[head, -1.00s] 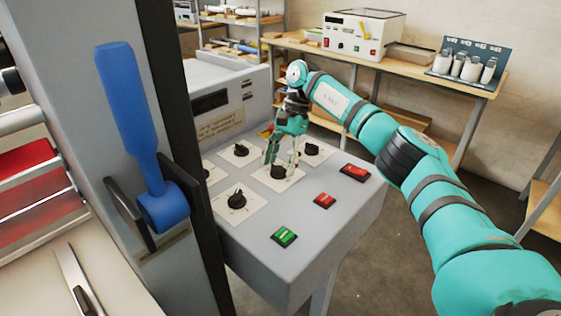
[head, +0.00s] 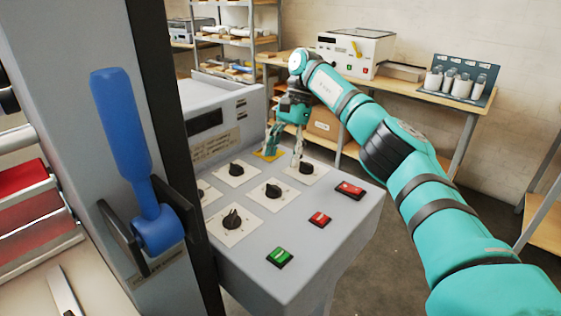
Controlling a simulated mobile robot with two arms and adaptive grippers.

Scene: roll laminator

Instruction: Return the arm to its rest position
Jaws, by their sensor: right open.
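My right arm (head: 390,150) is teal with black bands. It comes in from the lower right and reaches over the laminator's control panel (head: 310,225). My right gripper (head: 284,156) is open and empty, pointing down over the far edge of the panel. One finger is near a small yellow patch, and the other is close to the far right black knob (head: 306,168). I cannot tell whether it touches that knob. My left gripper is not in view.
The panel carries several black knobs, a green button (head: 279,257) and red buttons (head: 320,219). A blue lever (head: 125,130) stands on the grey frame at left. A bench (head: 420,93) with a white machine (head: 355,52) stands behind. Floor right of the panel is clear.

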